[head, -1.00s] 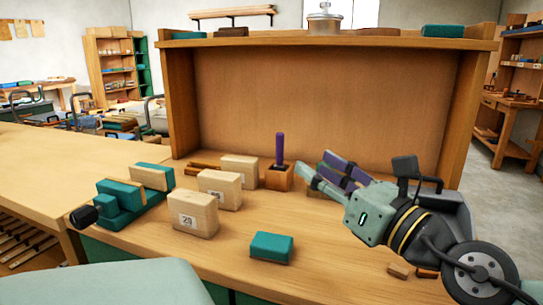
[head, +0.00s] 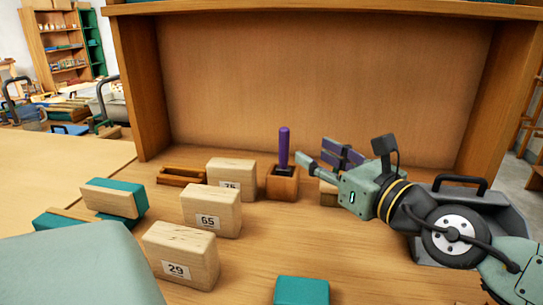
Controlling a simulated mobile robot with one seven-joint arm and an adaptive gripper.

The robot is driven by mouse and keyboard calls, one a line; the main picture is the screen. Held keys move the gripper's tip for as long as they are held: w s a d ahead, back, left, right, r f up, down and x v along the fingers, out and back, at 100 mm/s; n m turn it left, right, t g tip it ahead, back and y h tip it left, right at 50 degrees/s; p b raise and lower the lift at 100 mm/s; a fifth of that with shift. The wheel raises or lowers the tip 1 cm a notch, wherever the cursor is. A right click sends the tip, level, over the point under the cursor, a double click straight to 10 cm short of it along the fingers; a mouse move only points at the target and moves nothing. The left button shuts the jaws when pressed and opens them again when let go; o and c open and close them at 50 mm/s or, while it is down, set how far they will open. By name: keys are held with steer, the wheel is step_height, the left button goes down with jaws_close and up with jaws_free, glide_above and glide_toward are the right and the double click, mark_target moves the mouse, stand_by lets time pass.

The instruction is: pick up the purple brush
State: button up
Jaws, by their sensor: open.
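The purple brush (head: 284,148) stands upright, its handle pointing up out of a small wooden block holder (head: 282,186) near the back panel. Its lower end is hidden in the holder. My gripper (head: 312,157) is to the right of the brush, pointing left toward it, with a gap between them in the picture. It is open, with nothing seen between its fingers. Dark purple pieces (head: 352,156) show beside the fingers; I cannot tell if they belong to the gripper.
Pale wooden blocks labelled 65 (head: 212,211) and 29 (head: 181,256) and another pale block (head: 231,175) stand left of the holder. A wooden tray (head: 181,176) lies behind them. A teal block (head: 301,291) is in front. A grey dustpan-like thing (head: 487,212) lies right.

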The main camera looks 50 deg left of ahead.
mark_target(287, 137)
steer(key=a+p, duration=0.1)
steer(key=a, duration=0.5)
steer(key=w+a+p, duration=0.1)
steer(key=a, duration=0.3)
steer(key=shift+a+r+p, duration=0.1)
steer(key=shift+p, duration=0.2)
steer(key=shift+a, duration=0.5)
steer(key=shift+c, duration=0.3)
jaws_close()
